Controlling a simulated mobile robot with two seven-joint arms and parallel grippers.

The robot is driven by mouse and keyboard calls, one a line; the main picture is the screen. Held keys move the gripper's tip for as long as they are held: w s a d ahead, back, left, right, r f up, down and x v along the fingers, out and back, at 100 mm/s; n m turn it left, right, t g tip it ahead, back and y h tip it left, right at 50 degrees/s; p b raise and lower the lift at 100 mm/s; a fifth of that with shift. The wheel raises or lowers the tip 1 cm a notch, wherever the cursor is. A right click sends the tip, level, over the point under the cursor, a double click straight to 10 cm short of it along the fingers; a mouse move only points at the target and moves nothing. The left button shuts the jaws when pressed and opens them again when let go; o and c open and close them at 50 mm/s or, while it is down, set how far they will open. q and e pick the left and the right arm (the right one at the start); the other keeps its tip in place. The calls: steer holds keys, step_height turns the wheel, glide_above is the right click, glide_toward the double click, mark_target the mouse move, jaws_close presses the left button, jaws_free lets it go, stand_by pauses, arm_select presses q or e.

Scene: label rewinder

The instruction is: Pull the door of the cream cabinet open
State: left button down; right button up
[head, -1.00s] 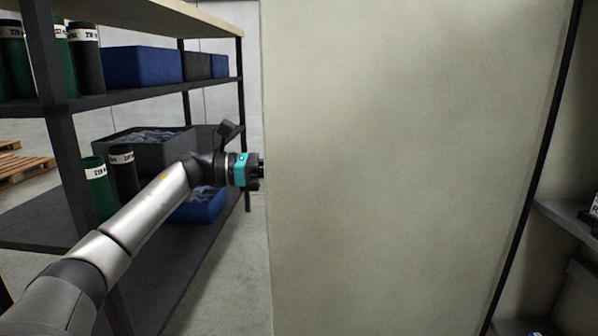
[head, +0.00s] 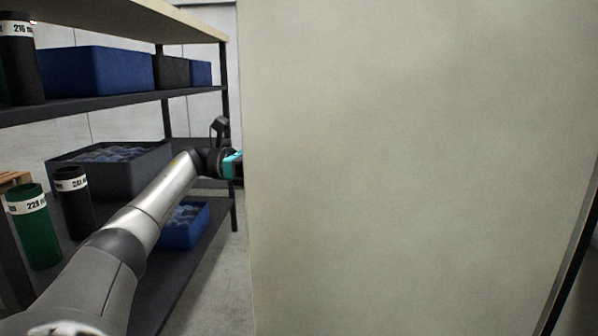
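The cream cabinet's door (head: 410,170) is a broad, plain panel that fills the middle and right of the head view. It stands swung open, its free edge at the left and a dark strip (head: 572,262) along its right side. My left arm reaches in from the left. My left gripper (head: 234,166), with a teal body, is at the door's left edge. Its fingers are hidden behind that edge, so I cannot tell whether they are open or shut, or touch a handle. No handle shows. My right gripper is not in view.
A dark shelf rack (head: 120,100) stands at the left, close to my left arm. It holds blue bins (head: 95,72), a grey bin (head: 110,165) and labelled green and black cylinders (head: 36,228). A strip of bare floor (head: 212,280) lies between rack and door.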

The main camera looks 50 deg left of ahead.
arm_select(q)
steer(key=shift+w+d+f, duration=0.15)
steer(key=shift+f, duration=0.1)
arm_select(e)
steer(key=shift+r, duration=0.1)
arm_select(q)
steer(key=c, duration=1.2)
jaws_free()
steer(key=shift+d, duration=0.1)
steer(key=shift+o, duration=1)
steer(key=shift+w+d, duration=0.1)
steer(key=shift+w, duration=0.15)
steer(key=shift+o, duration=1)
steer(key=shift+s+r, duration=0.15)
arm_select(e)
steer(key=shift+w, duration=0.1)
arm_select(q)
steer(key=shift+a, duration=0.2)
